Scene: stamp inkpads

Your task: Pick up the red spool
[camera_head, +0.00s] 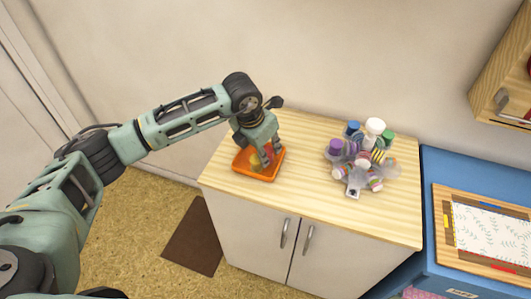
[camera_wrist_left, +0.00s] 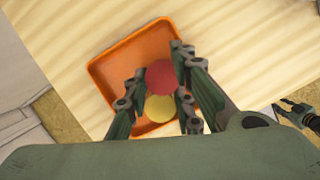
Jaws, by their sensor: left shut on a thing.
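My left gripper (camera_wrist_left: 163,88) is shut on the red spool (camera_wrist_left: 161,77), which shows as a red disc between the fingers in the left wrist view. The gripper (camera_head: 264,157) is over the orange tray (camera_head: 244,174) on the left part of the cabinet top in the head view. A yellow spool (camera_wrist_left: 160,108) is in the tray right beside the red one, and a bit of it shows in the head view (camera_head: 255,160). Whether the red spool touches the tray floor I cannot tell.
A cluster of bottles and small items, with a white-capped bottle (camera_head: 374,127) and a purple-capped one (camera_head: 335,146), stands right of the tray on the wooden cabinet top (camera_head: 300,190). A blue table (camera_head: 433,174) with a framed board (camera_head: 446,220) is farther right.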

